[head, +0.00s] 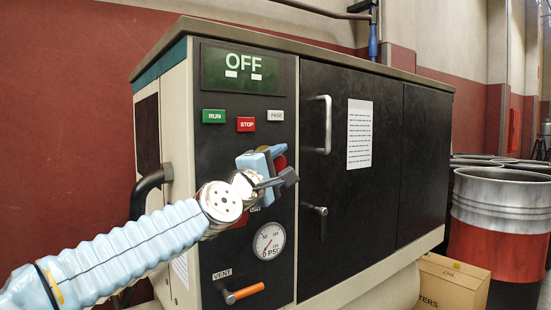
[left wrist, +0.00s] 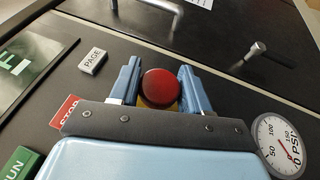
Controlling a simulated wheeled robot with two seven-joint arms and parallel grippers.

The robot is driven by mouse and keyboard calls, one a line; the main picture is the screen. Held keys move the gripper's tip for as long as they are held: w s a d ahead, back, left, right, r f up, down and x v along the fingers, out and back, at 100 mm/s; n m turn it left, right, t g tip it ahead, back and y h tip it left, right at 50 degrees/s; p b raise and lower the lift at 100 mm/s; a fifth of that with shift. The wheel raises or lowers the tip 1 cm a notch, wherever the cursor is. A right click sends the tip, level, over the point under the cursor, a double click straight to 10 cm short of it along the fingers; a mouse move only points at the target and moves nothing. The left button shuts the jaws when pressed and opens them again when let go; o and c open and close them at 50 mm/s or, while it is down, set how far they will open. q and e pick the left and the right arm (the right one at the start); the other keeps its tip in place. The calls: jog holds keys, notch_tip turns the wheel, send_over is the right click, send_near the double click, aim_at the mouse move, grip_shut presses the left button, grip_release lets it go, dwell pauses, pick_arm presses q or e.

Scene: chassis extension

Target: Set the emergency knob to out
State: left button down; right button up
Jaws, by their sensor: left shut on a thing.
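The emergency knob (left wrist: 160,90) is a round red button on a yellow base, on the dark control panel (head: 216,170) of a large cabinet. In the left wrist view it sits between the two blue fingers of my left gripper (left wrist: 159,82). In the head view my left gripper (head: 274,163) is at the panel below the STOP button, shut on the knob, which it mostly hides. How far out the knob stands cannot be told. The display (head: 243,68) reads OFF. My right gripper is not in view.
RUN (head: 214,116), STOP (head: 246,124) and PAGE (head: 275,115) buttons lie above my gripper. A pressure gauge (head: 269,240) and an orange VENT handle (head: 245,292) lie below. A door handle (head: 326,125) sticks out to the right. Barrels (head: 500,215) and a cardboard box (head: 450,285) stand at right.

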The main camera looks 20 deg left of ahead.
pick_arm(q)
jog(key=shift+d+f, duration=0.1)
jog(key=shift+d, duration=0.1)
jog(key=c, duration=0.6)
grip_release()
jog(key=shift+s, duration=0.1)
jog(key=b+v, duration=0.3)
jog(key=v, duration=1)
jog(key=shift+s+a+b, duration=0.1)
jog(key=shift+s+b, duration=0.2)
jog(key=shift+s, duration=0.1)
